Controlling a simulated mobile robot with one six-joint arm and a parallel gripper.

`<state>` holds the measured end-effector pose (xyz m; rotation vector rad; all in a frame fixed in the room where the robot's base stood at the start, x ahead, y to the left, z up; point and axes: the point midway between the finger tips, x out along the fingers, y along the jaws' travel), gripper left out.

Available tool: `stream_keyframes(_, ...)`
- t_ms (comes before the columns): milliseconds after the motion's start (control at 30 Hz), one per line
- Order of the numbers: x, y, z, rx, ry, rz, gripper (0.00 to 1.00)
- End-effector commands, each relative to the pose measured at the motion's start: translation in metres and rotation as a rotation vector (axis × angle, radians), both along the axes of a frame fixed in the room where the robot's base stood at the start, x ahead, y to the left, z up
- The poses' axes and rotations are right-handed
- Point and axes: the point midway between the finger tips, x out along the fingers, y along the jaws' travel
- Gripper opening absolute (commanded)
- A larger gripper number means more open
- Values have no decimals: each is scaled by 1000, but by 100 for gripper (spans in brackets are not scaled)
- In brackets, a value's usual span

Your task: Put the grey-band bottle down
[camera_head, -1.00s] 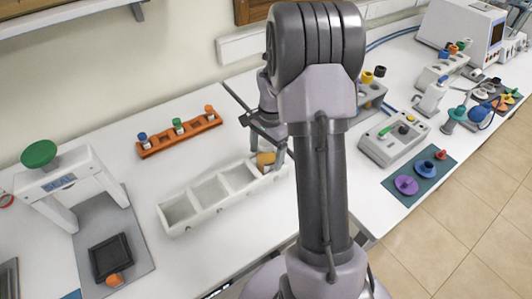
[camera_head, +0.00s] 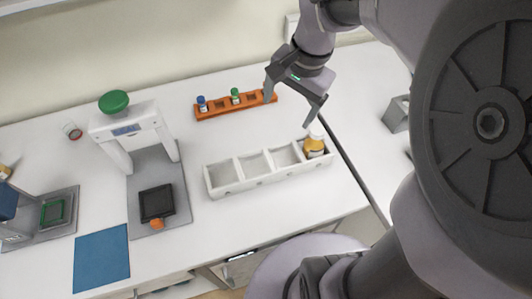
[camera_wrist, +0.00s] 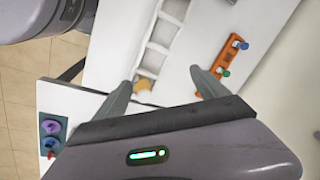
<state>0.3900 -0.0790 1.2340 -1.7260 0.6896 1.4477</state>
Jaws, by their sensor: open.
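In the wrist view the open fingers (camera_wrist: 164,82) show, with the amber bottle (camera_wrist: 144,84) partly hidden beside one fingertip. The tray's other compartments look empty.
Behind the tray is an orange rack (camera_head: 222,113) with blue-capped and green-capped vials. A white press with a green knob (camera_head: 114,102) stands to the left. A blue mat (camera_head: 101,262) lies at the front left.

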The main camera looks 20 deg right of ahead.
Motion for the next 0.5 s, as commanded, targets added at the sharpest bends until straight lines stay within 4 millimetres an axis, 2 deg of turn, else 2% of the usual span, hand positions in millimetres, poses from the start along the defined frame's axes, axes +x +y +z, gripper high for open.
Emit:
stream_keyframes(33, -25, 32, 18, -25, -75, 112, 84)
stream_keyframes(100, -59, 68, 29, -53, -170, 262, 84)
stream_keyframes(200, -99, 100, 31, -85, -278, 425, 84)
stream_keyframes(333, -126, 117, 25, -105, -351, 533, 84)
stream_keyframes(500, -130, 120, 23, -109, -364, 553, 84)
